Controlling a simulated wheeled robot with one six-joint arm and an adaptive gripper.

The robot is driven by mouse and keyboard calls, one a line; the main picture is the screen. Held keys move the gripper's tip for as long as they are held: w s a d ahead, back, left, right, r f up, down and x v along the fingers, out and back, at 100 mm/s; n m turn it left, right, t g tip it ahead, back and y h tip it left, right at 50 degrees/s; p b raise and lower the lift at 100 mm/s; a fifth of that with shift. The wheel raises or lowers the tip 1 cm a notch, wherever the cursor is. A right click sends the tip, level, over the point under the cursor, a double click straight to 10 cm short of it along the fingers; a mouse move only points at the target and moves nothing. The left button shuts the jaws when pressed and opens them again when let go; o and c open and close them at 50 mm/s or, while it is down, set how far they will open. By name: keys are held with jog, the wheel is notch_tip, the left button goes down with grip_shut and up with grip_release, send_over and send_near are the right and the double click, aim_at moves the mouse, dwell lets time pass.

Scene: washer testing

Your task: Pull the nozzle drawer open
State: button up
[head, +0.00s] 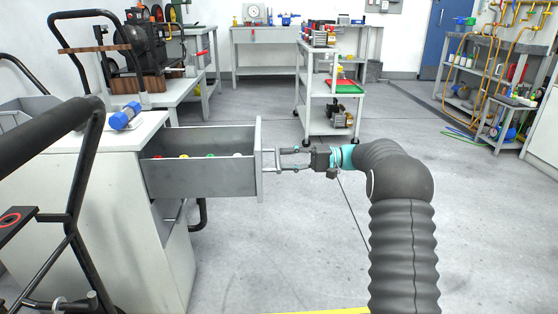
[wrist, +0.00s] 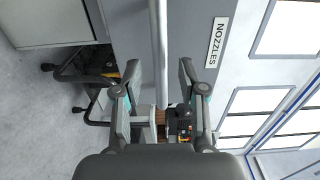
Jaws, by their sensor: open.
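The nozzle drawer (head: 200,180) is a grey drawer pulled well out of the white cabinet (head: 95,210) at the left of the head view. Small coloured items, red, green and white, show inside it. In the wrist view its front carries a white "NOZZLES" label (wrist: 217,42). The light grey bar handle (wrist: 160,60) runs along that front and lies between my fingers. My gripper (head: 278,160) is at the drawer's front, to the right of it in the head view. In the wrist view my gripper's fingers (wrist: 160,82) stand apart on both sides of the handle, with gaps.
A wheeled cart (head: 331,130) with red and green trays stands behind my arm. Black tubular frames (head: 70,170) are at the left. The floor (head: 275,250) in front of the drawer is clear.

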jog(key=d, duration=0.8)
jog(key=shift+d, duration=0.4)
jog(key=shift+s, duration=0.1)
